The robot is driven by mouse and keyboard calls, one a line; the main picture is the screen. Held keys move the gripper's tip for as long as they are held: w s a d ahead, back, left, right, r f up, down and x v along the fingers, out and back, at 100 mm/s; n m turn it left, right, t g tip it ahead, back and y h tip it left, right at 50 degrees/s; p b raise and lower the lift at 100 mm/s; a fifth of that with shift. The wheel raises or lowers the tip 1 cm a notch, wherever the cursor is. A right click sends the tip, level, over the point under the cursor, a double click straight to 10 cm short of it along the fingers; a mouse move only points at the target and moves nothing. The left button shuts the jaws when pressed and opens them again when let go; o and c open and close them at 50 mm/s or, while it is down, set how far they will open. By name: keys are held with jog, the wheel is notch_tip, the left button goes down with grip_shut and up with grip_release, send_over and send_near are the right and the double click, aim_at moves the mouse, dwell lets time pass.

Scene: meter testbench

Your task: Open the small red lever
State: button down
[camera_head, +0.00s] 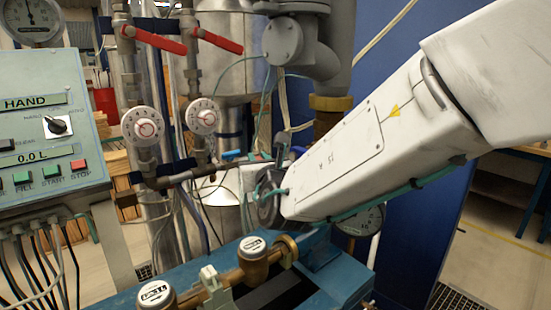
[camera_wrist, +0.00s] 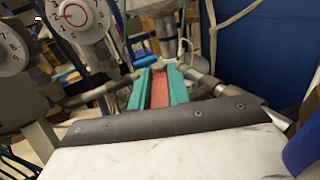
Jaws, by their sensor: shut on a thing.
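The small red lever (camera_wrist: 160,90) shows in the wrist view as a red strip between the two teal fingers of my gripper (camera_wrist: 159,72). The fingers lie along both sides of it, and my gripper is shut on it. The lever sits by a grey metal pipe joint just beyond the fingertips. In the head view my white arm comes in from the right, and the lever cannot be made out there, behind the gripper end.
Two longer red levers (camera_head: 161,41) (camera_head: 220,42) sit on the upright pipes at the upper left. White dials (camera_head: 143,126) (camera_head: 203,117) are below them. A control panel (camera_head: 45,125) stands at the left. Brass meters (camera_head: 253,262) (camera_head: 157,295) sit on the blue bench in front.

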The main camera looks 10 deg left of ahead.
dwell(0.4)
jog(key=c, duration=1.3)
grip_release()
jog(key=shift+s, duration=0.1)
jog(key=v, duration=0.7)
jog(key=shift+s+d, duration=0.1)
jog(key=shift+s, duration=0.15)
